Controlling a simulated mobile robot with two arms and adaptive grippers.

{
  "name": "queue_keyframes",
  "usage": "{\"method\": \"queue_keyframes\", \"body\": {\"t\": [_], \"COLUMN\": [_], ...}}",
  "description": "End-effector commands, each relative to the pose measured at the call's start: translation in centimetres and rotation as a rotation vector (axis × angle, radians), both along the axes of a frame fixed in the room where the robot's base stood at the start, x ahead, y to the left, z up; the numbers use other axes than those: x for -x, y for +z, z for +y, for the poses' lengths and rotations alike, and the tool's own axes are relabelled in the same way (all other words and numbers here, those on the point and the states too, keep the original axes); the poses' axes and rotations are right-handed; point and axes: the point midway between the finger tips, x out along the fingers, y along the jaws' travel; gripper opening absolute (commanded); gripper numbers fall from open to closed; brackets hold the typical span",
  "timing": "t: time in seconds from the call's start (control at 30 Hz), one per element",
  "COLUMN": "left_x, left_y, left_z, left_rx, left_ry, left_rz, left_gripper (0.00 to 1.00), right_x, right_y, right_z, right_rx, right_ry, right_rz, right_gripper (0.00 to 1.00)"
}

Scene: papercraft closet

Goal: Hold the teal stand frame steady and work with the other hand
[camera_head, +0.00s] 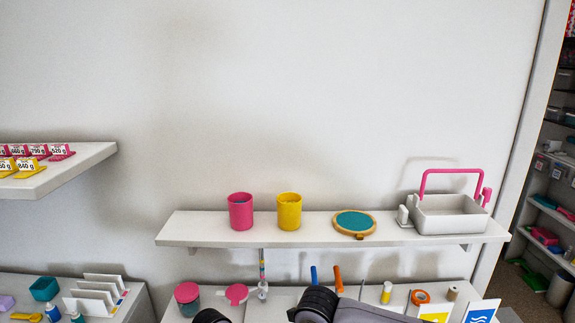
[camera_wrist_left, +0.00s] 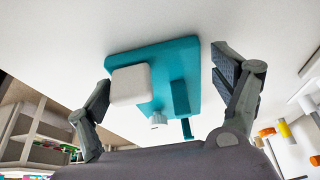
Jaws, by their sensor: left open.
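In the left wrist view, the teal stand frame (camera_wrist_left: 188,58) is a flat teal plate with a raised teal bar and a thin teal post. My left gripper (camera_wrist_left: 161,68) is open, with one finger at each side of the frame. The frame does not show in the head view. My right gripper is not in view.
A wall shelf (camera_head: 330,238) bears a pink cup (camera_head: 240,212), a yellow cup (camera_head: 289,212), a round teal-topped disc (camera_head: 355,222) and a grey caddy (camera_head: 447,218) with a pink handle. A lower surface holds small jars and tools. Dark parts of my arms cover some of it.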

Motion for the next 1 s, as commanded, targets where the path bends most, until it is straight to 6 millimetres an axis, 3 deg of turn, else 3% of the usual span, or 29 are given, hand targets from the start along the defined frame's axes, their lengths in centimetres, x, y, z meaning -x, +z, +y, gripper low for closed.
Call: {"method": "queue_keyframes", "body": {"t": [0.2,0.47,0.67,0.9,1.0], "left_x": [0.03,0.02,0.01,0.00,-0.01], "left_y": [1.19,1.14,1.15,1.17,1.16], "left_z": [-0.06,-0.07,-0.07,-0.07,-0.06], "left_rx": [0.001,0.001,0.001,0.001,0.001], "left_ry": [0.000,-0.001,-0.001,-0.001,-0.001], "left_rz": [0.000,0.000,0.000,0.000,0.000], "left_gripper": [0.86,0.87,1.00,1.00,0.94], "right_x": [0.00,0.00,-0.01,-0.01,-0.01], "right_y": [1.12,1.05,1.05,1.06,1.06], "right_z": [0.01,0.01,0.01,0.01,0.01], "right_rx": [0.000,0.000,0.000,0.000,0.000], "right_ry": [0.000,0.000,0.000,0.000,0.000], "right_rz": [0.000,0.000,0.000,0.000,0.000], "right_gripper": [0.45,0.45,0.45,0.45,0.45]}}
